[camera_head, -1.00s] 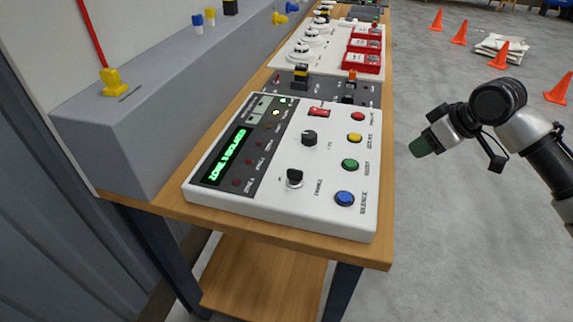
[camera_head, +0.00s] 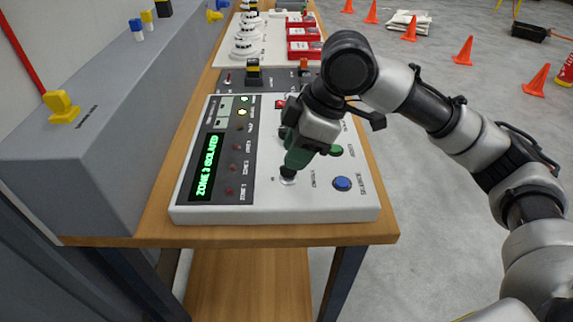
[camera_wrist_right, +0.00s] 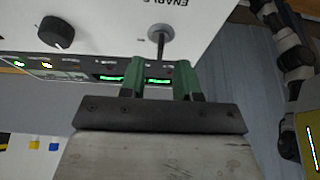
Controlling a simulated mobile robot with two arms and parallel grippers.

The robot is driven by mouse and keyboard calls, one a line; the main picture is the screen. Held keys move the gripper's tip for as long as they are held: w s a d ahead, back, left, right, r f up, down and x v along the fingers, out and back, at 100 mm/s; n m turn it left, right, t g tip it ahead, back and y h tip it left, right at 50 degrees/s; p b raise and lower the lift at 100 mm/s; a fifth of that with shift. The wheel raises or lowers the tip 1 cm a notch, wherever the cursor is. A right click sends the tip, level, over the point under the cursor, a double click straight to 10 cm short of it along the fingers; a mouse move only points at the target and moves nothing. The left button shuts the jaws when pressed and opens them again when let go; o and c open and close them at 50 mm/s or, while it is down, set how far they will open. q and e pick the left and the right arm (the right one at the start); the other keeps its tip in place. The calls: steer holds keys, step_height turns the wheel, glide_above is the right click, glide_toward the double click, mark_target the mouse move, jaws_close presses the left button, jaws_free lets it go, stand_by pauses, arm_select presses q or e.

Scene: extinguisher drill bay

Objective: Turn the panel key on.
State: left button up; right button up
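The white control panel (camera_head: 330,207) lies on the wooden bench and has a green-lit display (camera_head: 207,165). Its panel key (camera_head: 288,177), at the switch marked ENABLE, is partly covered by my right gripper in the head view. In the right wrist view the key (camera_wrist_right: 160,40) stands out of a round metal lock. My right gripper (camera_head: 292,166) has green fingers and is right at the key. In the right wrist view the fingers (camera_wrist_right: 160,75) are apart, with the key between and just ahead of them; contact is not visible. My left gripper is not in view.
A black knob (camera_wrist_right: 56,32) sits beside the key; a blue button (camera_head: 342,184) and a green button (camera_head: 336,150) are near. A grey raised box (camera_head: 80,160) runs along the left. Red call points (camera_head: 304,49) stand farther back. Floor on the right is open, with orange cones.

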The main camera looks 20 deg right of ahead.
mark_target(289, 172)
steer(key=x, duration=0.2)
steer(key=shift+a+f, duration=0.15)
steer(key=shift+f, duration=0.1)
steer(key=shift+a+f, duration=0.1)
steer(key=shift+f, duration=0.2)
steer(key=shift+w+a+f, duration=0.1)
steer(key=shift+f, duration=0.1)
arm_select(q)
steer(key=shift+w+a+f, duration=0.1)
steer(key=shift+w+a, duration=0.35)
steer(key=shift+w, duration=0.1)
arm_select(e)
jaws_close()
